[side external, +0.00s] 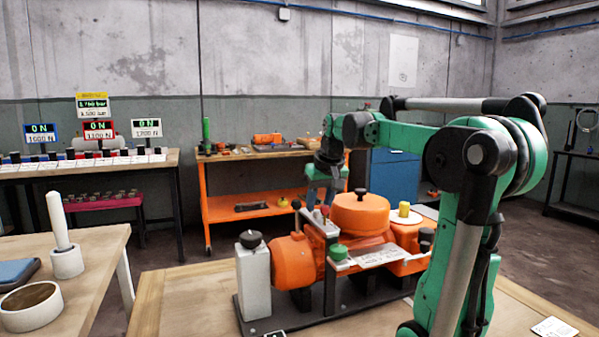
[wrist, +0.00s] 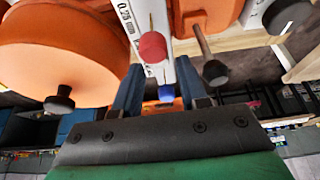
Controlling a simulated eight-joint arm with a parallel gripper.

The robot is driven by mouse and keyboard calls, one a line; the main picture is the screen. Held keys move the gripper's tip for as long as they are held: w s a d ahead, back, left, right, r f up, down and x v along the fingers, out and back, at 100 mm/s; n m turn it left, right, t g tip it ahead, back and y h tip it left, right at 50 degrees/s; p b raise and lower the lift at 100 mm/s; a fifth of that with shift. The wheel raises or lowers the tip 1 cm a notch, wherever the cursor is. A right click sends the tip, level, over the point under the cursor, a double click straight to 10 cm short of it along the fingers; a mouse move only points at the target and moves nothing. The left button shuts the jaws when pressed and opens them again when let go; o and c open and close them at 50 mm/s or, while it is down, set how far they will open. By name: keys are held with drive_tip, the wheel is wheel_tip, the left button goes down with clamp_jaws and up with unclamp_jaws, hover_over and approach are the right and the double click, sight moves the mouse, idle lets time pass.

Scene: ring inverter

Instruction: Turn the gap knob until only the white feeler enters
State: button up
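An orange machine (side external: 360,213) stands on a dark base on the wooden bench. My gripper (side external: 318,203) points down just left of its round orange housing; its fingertips are small there. In the wrist view my gripper (wrist: 158,75) has its two blue fingers apart, beside a white strip (wrist: 128,25) marked "0.25 mm". A red round knob (wrist: 152,47) lies just beyond the fingertips, and a small blue piece (wrist: 165,93) shows between the fingers. I see no grip on either. I cannot tell which knob sets the gap, and no white feeler can be made out.
A black-tipped rod (wrist: 212,70) stands right of the fingers. A side table (side external: 100,250) is at left. The bench's front left is clear.

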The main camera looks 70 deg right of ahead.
drive_tip(key=shift+w+d+f, duration=0.15)
drive_tip(key=shift+d+f, duration=0.05)
drive_tip(key=shift+f, duration=0.45)
clamp_jaws()
idle(1.0)
